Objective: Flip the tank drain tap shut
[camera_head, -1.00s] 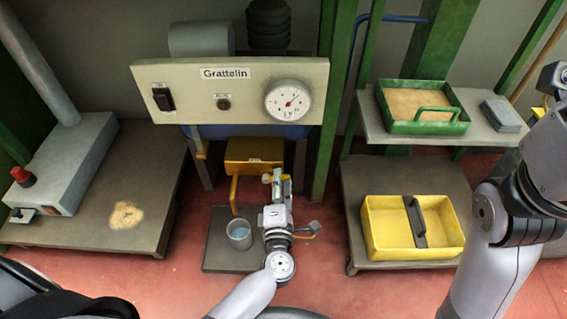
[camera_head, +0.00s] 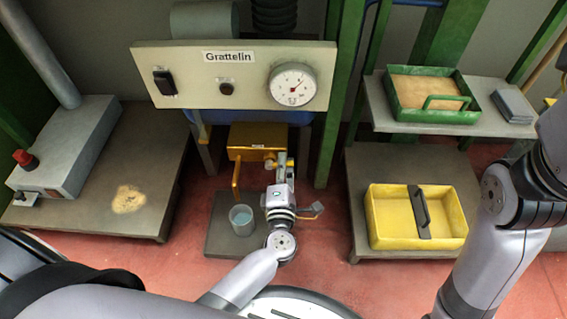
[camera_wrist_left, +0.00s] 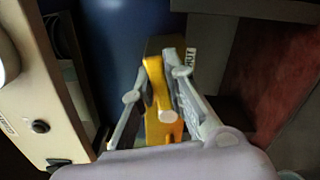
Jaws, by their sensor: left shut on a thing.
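The yellow tank drain tap (camera_head: 258,140) sits low under the front panel, with a label on its top and a yellow spout (camera_head: 236,180) pointing down at its left. My left gripper (camera_head: 281,160) is at the tap's right front side. In the left wrist view the fingers (camera_wrist_left: 160,82) stand on either side of a yellow lever (camera_wrist_left: 153,75) with a pale rounded end, and are shut on it. In the head view the gripper hides most of the lever. My right arm shows at the right edge, but its gripper is out of view.
A cup of bluish liquid (camera_head: 241,221) stands on a dark floor plate (camera_head: 219,244), left of my left wrist. The panel with a gauge (camera_head: 292,85) hangs above. A green post (camera_head: 338,110) rises right of the gripper. A yellow tray (camera_head: 388,240) stands on the right bench.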

